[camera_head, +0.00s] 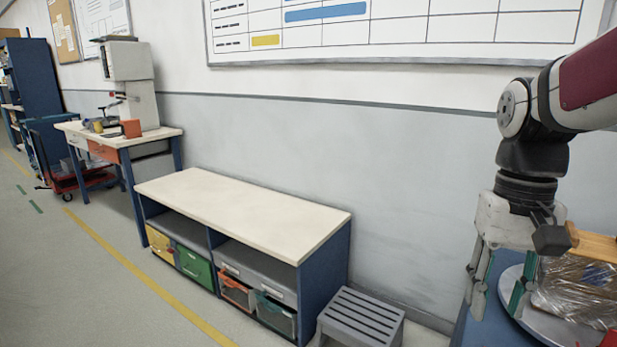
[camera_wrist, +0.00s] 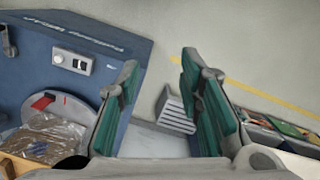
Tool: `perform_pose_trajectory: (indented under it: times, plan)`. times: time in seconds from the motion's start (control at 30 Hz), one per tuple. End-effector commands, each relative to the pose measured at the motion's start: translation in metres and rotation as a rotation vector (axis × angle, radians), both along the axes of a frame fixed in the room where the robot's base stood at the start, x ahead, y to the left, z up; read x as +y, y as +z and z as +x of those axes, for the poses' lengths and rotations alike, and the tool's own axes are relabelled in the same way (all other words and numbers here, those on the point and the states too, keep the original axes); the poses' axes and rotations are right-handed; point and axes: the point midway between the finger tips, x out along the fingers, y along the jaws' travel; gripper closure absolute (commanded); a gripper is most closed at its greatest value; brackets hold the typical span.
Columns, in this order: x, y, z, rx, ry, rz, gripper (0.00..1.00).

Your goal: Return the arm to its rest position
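My gripper (camera_head: 498,292) hangs from my arm at the right of the head view, fingers pointing down. Its two green-padded fingers are spread apart with nothing between them. In the wrist view my gripper (camera_wrist: 160,105) shows the same wide gap, with floor and a grey step stool seen through it. The fingers are in front of a blue machine with a round grey turntable (camera_head: 507,284). A pallet load wrapped in clear film (camera_head: 580,290) sits on the turntable, beside the fingers.
A low blue bench with a pale top (camera_head: 245,212) stands along the wall, with coloured bins below. The grey step stool (camera_head: 362,317) is between bench and machine. A worktable (camera_head: 115,135) and a cart (camera_head: 62,150) stand farther left. The floor at left is clear.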

Motion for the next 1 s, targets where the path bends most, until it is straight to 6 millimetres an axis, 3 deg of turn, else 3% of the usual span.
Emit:
perform_pose_trajectory:
  times: [0.03,0.2,0.5,0.73,1.0]
  plan:
    - [0.009,0.005,-0.018,-0.023,0.023,-0.005,0.67]
    - [0.031,0.007,-0.073,-0.082,0.092,-0.015,0.67]
    - [0.050,-0.010,-0.140,-0.158,0.178,-0.021,0.67]
    - [0.056,-0.028,-0.172,-0.201,0.225,-0.021,0.67]
    - [0.056,0.016,-0.168,-0.254,0.226,-0.028,0.67]
